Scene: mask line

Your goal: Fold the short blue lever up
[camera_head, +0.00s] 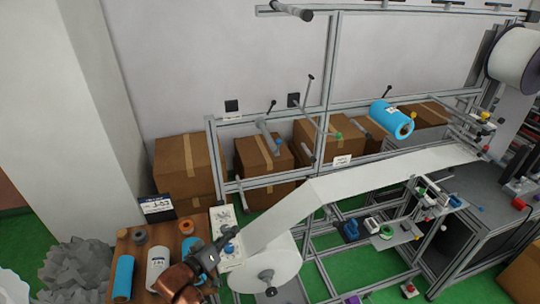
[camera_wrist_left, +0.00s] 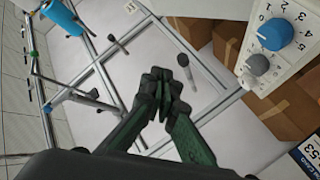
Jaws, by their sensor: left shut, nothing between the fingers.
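I cannot make out for certain which part is the short blue lever. A blue knob (camera_head: 229,248) sits on the pale control panel (camera_head: 222,218) beside the white material roll. In the left wrist view a blue dial (camera_wrist_left: 275,33) with numbers around it sits at the upper right, above a grey knob (camera_wrist_left: 257,65). A small blue tip (camera_wrist_left: 47,108) shows on the frame at the left there. My left gripper (camera_head: 217,246) is close to the panel in the head view. Its green fingers (camera_wrist_left: 160,97) are shut and empty, apart from the dial. My right gripper is not in view.
A white roll (camera_head: 284,262) feeds a sheet over the aluminium frame (camera_head: 328,75). A wooden table (camera_head: 135,264) with blue and white rolls stands at the lower left. Cardboard boxes (camera_head: 185,165) line the wall. Thin rods stick out from the frame.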

